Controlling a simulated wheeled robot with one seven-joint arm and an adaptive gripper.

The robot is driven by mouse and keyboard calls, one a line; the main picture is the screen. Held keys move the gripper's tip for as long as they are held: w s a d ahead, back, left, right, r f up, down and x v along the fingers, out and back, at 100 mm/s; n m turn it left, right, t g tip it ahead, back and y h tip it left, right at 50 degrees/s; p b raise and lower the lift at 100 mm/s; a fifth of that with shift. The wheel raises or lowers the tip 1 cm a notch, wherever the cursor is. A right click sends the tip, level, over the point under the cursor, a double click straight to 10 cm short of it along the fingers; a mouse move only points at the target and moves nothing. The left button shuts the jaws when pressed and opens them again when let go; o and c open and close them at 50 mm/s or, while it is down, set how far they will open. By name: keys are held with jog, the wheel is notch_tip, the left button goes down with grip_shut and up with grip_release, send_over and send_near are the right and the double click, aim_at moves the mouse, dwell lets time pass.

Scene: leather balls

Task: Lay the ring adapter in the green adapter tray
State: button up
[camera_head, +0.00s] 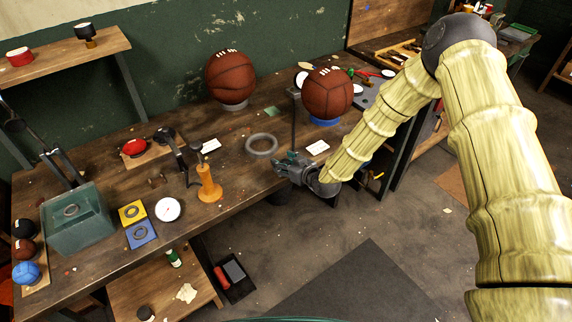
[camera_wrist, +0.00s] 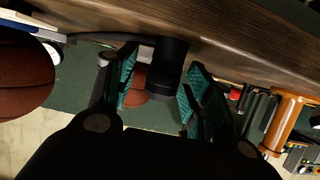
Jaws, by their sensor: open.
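A plain grey ring (camera_head: 262,145) lies flat on the workbench, and it looks like the ring adapter. My gripper (camera_head: 281,168) is low near the bench's front edge, just right of and in front of that ring. In the wrist view my gripper (camera_wrist: 160,92) has its teal-padded fingers apart, with a black cylinder (camera_wrist: 167,68) showing between or beyond them. A green box-like tray (camera_head: 62,240) at the bench's left holds a small ring (camera_head: 71,210).
Yellow (camera_head: 125,221) and blue (camera_head: 133,241) squares each carry a ring. A white dial (camera_head: 167,209) and an orange-handled tool (camera_head: 209,184) stand nearby. Two basketballs, left (camera_head: 231,77) and right (camera_head: 327,92), rest behind. A dark post (camera_head: 294,115) rises beyond my gripper.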

grip_shut()
